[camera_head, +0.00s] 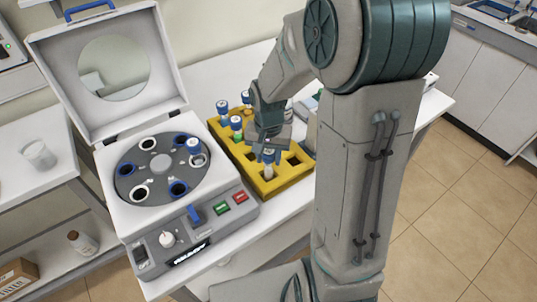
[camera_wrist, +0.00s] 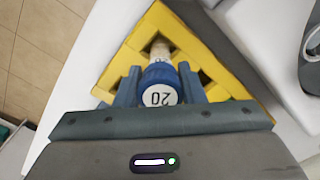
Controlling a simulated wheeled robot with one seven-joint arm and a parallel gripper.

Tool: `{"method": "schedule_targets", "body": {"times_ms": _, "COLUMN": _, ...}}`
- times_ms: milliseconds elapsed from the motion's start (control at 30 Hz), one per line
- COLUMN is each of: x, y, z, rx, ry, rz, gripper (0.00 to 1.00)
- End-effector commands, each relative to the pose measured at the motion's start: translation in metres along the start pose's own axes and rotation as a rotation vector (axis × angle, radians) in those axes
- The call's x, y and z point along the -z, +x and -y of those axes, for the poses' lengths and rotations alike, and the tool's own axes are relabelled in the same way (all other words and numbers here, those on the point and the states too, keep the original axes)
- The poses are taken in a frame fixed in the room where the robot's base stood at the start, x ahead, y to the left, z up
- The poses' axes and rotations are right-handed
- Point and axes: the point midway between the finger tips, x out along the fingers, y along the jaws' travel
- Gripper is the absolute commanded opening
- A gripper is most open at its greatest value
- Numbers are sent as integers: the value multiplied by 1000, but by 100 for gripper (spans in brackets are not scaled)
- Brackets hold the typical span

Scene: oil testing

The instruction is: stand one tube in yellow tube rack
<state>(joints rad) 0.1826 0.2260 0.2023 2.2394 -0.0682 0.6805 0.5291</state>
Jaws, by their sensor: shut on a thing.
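The yellow tube rack (camera_head: 291,180) stands on the white table, right of the centrifuge. Several blue-capped tubes (camera_head: 236,123) stand in its left and back holes. My gripper (camera_head: 268,149) is over the rack's front part and shut on a blue-capped tube (camera_head: 268,167). In the wrist view my gripper (camera_wrist: 159,85) has its fingers on both sides of the tube's blue cap (camera_wrist: 160,92), marked 20. The tube's pale body points down at a hole of the yellow rack (camera_wrist: 140,32). I cannot tell how deep its lower end is.
The open centrifuge (camera_head: 165,185) stands close left of the rack, lid raised. One blue-capped tube (camera_head: 194,148) stands in its rotor. Some front and right rack holes look empty. A beaker (camera_head: 38,154) stands on the left counter.

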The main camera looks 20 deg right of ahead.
Motion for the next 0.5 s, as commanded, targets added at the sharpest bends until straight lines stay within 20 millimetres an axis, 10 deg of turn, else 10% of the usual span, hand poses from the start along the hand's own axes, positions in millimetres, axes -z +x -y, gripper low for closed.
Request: {"method": "schedule_targets", "body": {"times_ms": 500, "x": 0, "y": 12, "z": 0, "rx": 0, "ry": 0, "rz": 0, "gripper": 13}}
